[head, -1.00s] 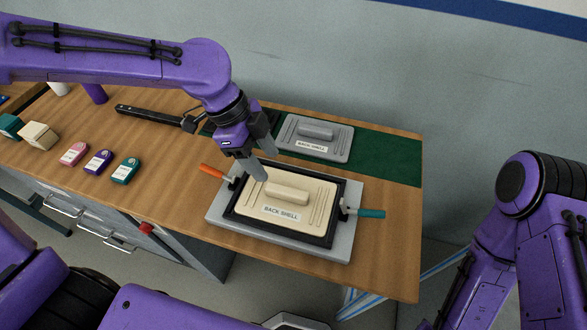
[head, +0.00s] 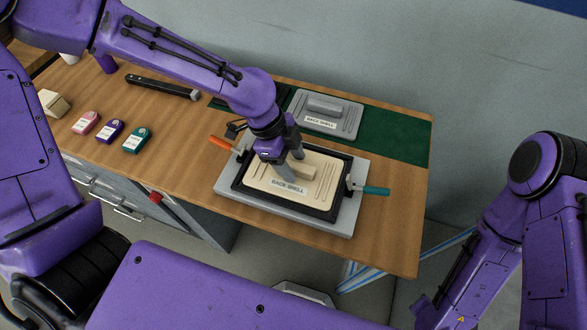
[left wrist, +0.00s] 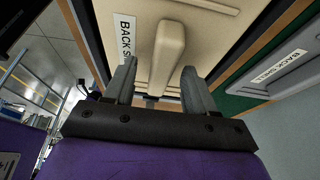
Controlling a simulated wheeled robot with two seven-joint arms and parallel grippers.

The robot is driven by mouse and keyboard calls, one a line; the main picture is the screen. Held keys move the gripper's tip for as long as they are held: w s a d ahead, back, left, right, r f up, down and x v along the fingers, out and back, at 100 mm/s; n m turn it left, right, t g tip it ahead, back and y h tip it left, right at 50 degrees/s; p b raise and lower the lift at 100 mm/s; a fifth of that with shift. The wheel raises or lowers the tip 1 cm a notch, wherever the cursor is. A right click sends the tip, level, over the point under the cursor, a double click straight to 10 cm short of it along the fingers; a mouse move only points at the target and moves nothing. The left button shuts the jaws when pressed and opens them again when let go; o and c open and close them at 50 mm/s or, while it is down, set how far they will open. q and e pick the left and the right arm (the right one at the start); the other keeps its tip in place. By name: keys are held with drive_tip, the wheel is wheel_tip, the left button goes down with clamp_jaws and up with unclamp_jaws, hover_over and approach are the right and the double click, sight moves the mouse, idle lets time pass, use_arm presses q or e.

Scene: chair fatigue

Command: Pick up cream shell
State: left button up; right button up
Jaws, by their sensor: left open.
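The cream shell (head: 320,187) is a flat cream panel with a raised bar handle and a "BACK SHELL" label. It sits in a black-framed grey fixture (head: 346,219) on the table. In the left wrist view the cream shell (left wrist: 205,45) fills the upper middle, its handle (left wrist: 167,50) running down between the fingers. My left gripper (head: 291,170) is open over the handle, with one finger on each side. I cannot tell whether the fingers touch it. My right arm is at the right edge of the head view; its gripper is not seen.
A grey back shell (head: 326,115) lies on a green mat (head: 397,138) behind the fixture. An orange lever (head: 221,142) and a teal lever (head: 376,191) stick out of the fixture. Pink, purple and teal (head: 136,140) small devices and a black tool (head: 163,87) lie to the left.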

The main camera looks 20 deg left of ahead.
use_arm(q)
drive_tip(key=shift+f, duration=0.3)
idle(0.4)
clamp_jaws()
